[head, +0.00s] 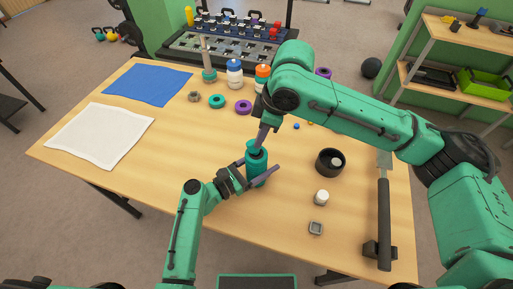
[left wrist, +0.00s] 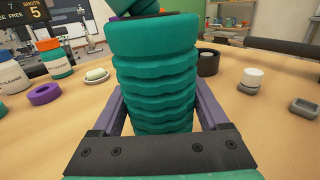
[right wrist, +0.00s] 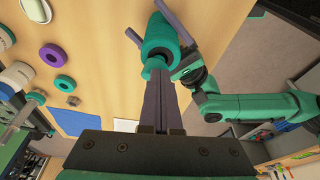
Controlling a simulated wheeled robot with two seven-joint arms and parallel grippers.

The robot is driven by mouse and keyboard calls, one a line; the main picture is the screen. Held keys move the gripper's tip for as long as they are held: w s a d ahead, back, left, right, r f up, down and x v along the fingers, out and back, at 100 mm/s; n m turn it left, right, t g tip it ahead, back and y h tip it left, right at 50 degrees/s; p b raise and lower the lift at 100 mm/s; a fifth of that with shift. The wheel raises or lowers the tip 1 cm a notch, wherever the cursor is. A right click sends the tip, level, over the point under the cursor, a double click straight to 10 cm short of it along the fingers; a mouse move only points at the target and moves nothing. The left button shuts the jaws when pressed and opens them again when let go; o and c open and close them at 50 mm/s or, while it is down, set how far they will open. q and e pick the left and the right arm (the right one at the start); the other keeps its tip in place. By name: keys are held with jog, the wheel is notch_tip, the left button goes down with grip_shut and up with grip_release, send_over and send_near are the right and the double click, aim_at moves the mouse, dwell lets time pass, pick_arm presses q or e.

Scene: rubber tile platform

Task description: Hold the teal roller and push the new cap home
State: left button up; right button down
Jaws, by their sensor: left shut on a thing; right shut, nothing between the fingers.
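The teal roller (head: 257,168) stands upright on the wooden table, its ribbed side filling the left wrist view (left wrist: 152,75). My left gripper (head: 259,171) is shut around it, one finger on each side. My right gripper (head: 262,143) is shut and empty, pointing down at the roller's top end. In the right wrist view its closed fingers (right wrist: 162,82) reach a smaller teal round piece (right wrist: 154,66) at the roller's end. This may be the cap; I cannot tell how far in it sits, or whether the fingertips touch it.
Right of the roller stand a black cup (head: 330,163), a white-topped jar (head: 321,197) and a small grey tray (head: 316,228). Bottles (head: 234,74) and rings (head: 217,101) are behind. Blue (head: 147,84) and white (head: 100,135) cloths lie left. The front left table is clear.

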pick_arm(q)
jog(key=shift+d, duration=0.1)
pick_arm(e)
jog(key=shift+s+f, duration=0.1)
dwell(0.3)
jog(key=shift+r, duration=1.1)
notch_tip(320, 180, up, 5)
pick_arm(q)
jog(key=o, duration=1.4)
